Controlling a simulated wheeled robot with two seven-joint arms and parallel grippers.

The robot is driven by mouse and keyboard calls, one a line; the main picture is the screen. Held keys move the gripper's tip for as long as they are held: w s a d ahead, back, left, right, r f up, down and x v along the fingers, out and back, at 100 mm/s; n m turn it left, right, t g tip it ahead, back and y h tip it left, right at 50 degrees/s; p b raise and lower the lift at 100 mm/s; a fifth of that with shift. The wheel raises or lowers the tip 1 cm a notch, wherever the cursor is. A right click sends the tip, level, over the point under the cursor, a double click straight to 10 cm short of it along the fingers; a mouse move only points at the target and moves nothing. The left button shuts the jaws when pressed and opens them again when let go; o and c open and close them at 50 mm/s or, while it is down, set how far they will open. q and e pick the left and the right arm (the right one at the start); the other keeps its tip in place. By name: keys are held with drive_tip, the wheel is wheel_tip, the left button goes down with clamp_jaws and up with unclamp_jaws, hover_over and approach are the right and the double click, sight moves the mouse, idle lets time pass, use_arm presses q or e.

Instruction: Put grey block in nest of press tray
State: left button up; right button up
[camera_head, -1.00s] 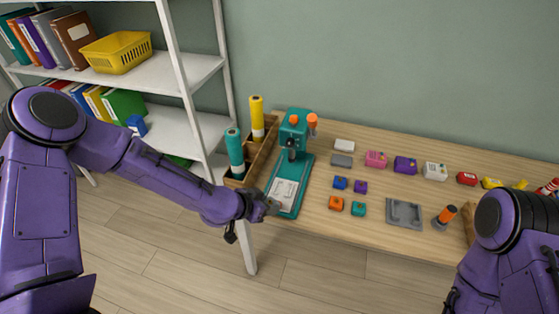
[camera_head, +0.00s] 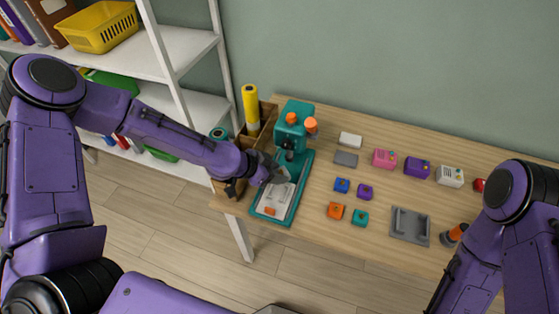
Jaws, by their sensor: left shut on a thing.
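The teal press (camera_head: 292,135) stands at the left end of the table. Its light grey press tray (camera_head: 283,209) lies on the base, with a small orange mark or part near its front edge. My left gripper (camera_head: 277,177) is over the rear part of the tray, beside the press column. It is shut on a small grey thing, apparently the grey block (camera_head: 282,174), which is mostly hidden by the fingers. The nest is partly covered by my gripper, and I cannot tell whether the block touches it. My right gripper is out of view.
A wooden organizer with a yellow roll (camera_head: 251,106) stands left of the press. Blue (camera_head: 342,185), purple, orange and teal small blocks lie right of it. White shelves stand at left.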

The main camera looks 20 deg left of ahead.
use_arm(q)
drive_tip(key=shift+s+f+b, duration=0.25)
drive_tip(key=shift+f+b, duration=0.25)
wheel_tip(320, 180, down, 5)
drive_tip(key=b, duration=0.4)
drive_tip(key=shift+f, duration=0.2)
drive_tip(key=shift+f+b, duration=0.1)
drive_tip(key=shift+b, duration=0.2)
drive_tip(key=shift+s, duration=0.1)
drive_tip(key=shift+s+f, duration=0.15)
drive_tip(key=shift+f, duration=0.1)
